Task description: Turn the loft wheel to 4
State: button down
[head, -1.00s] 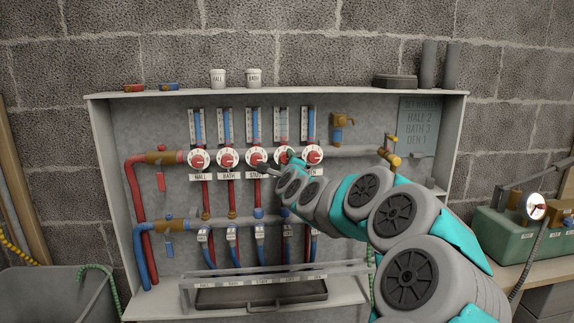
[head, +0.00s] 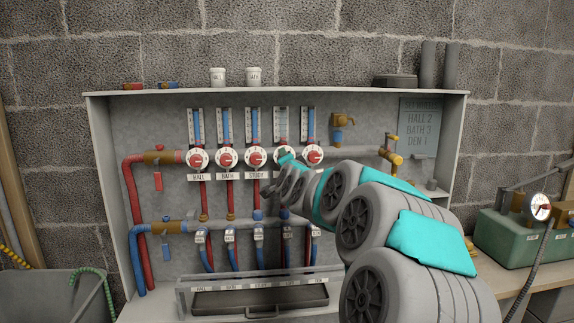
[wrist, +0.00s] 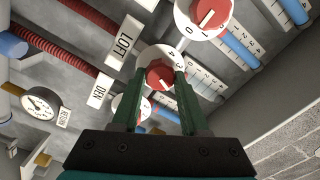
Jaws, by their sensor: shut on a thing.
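The loft wheel (wrist: 160,72) is a red knob on a white numbered dial. It shows in the wrist view between the two green fingers of my gripper (wrist: 158,80), which are shut on it. The LOFT label (wrist: 122,42) lies beside it. A numeral 4 shows on the dial's upper part, but I cannot read which number the knob points to. In the head view the wheel is fourth in the row, and my gripper (head: 286,157) and arm hide most of it.
The study wheel (head: 256,157) is left of the loft wheel, the rightmost wheel (head: 313,156) close on its right. Clear tubes rise above the wheels. A brass valve (head: 391,158) and a grey sign (head: 422,125) are at the cabinet's right. A clear-fronted tray (head: 260,296) sits below.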

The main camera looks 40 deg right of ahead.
jog(key=n+b, duration=0.2)
jog(key=n, duration=0.9)
jog(key=n+b, duration=0.2)
jog(key=n, duration=0.9)
jog(key=shift+w+a+b, duration=0.15)
jog(key=shift+a+b, duration=0.05)
jog(key=shift+b, duration=0.1)
jog(key=shift+n, duration=0.4)
jog(key=shift+c, duration=2.1)
grip_release()
jog(key=shift+a, duration=0.1)
